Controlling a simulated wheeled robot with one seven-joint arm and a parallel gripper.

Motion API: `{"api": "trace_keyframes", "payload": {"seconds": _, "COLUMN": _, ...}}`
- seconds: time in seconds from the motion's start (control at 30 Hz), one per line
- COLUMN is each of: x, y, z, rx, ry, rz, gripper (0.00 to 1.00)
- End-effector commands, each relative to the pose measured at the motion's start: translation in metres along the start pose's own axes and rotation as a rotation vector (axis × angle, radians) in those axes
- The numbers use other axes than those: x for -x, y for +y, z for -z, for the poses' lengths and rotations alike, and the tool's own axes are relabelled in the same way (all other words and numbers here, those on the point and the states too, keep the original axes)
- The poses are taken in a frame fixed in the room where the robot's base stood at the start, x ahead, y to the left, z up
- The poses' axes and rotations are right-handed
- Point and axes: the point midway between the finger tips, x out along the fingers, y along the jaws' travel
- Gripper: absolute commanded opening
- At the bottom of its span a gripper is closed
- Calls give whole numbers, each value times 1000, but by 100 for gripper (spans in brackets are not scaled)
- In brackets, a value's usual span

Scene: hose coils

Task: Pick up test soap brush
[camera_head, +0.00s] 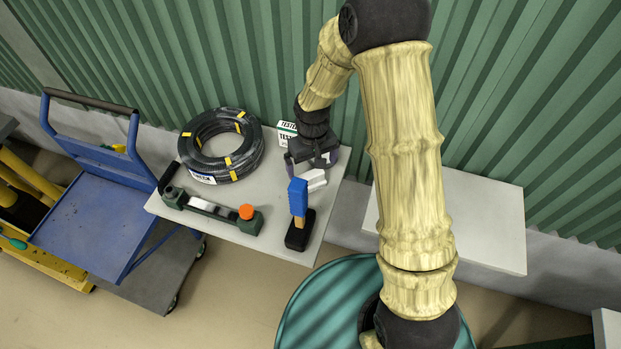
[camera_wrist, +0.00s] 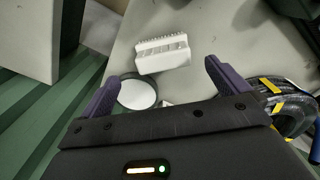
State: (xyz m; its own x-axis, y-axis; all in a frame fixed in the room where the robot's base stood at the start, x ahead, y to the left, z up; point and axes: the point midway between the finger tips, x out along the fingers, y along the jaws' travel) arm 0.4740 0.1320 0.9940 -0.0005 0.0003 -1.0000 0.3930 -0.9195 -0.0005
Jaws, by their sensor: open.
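A small white block with a ribbed, bristle-like edge, which looks like the soap brush (camera_head: 315,179), lies on the grey table (camera_head: 226,232). In the wrist view the brush (camera_wrist: 163,53) lies just beyond the fingertips, roughly between them. My gripper (camera_head: 308,165) has its purple fingers apart and empty above the table, close to the brush; it also shows in the wrist view (camera_wrist: 162,72). In the head view my gripper hides part of the brush. I cannot tell the exact height of the fingers above it.
A round white-topped item (camera_wrist: 138,94) sits beside the left finger. A blue cart (camera_head: 98,210) stands left.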

Motion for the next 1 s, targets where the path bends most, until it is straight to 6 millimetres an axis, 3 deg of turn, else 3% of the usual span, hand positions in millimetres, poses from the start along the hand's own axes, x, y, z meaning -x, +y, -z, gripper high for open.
{"api": "trace_keyframes", "payload": {"seconds": 0.17, "x": -15, "y": 0, "z": 0, "rx": -1, "ry": -2, "rz": 0, "gripper": 100}}
{"api": "trace_keyframes", "payload": {"seconds": 0.57, "x": -19, "y": -1, "z": 0, "rx": 0, "ry": -1, "rz": 0, "gripper": 100}}
{"api": "trace_keyframes", "payload": {"seconds": 1.0, "x": -64, "y": -5, "z": 0, "rx": 1, "ry": -1, "rz": 0, "gripper": 100}}
